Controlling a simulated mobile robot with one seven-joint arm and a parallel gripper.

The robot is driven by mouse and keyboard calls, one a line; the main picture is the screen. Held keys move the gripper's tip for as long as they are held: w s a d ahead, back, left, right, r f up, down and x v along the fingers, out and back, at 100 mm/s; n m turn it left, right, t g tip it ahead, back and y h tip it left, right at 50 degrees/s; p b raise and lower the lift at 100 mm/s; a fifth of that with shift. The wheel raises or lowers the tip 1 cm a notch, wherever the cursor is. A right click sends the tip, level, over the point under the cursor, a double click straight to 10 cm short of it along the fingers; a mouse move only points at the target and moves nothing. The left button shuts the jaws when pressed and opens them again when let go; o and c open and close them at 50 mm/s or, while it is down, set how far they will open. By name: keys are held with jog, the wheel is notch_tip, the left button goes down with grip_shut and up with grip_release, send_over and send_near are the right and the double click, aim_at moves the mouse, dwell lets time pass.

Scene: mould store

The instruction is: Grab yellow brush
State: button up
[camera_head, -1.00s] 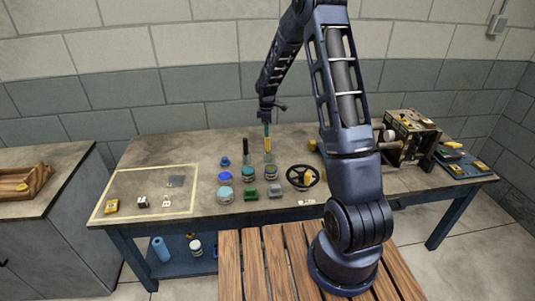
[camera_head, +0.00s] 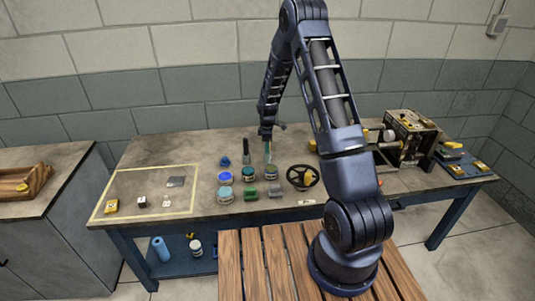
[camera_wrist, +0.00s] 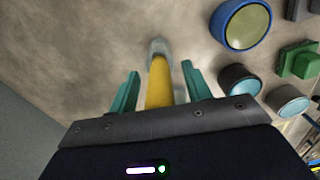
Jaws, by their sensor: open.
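The yellow brush (camera_wrist: 160,88) shows in the wrist view as a yellow shaft with a pale grey end, lying between my two teal fingers. My gripper (camera_wrist: 160,78) is open, with one finger on each side of the shaft and a visible gap on both sides. In the head view my gripper (camera_head: 267,136) is low over the back middle of the workbench. There the brush is mostly hidden by my gripper, and I cannot tell its exact pose.
Blue and teal round-topped jars (camera_head: 224,178) and a green block (camera_head: 249,193) stand in front of my gripper on the workbench (camera_head: 200,150). A black handwheel (camera_head: 295,185) is right of them. A yellow-outlined area (camera_head: 130,187) lies left. A machine (camera_head: 410,140) stands right.

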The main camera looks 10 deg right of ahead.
grip_shut()
jog(key=shift+r, duration=0.15)
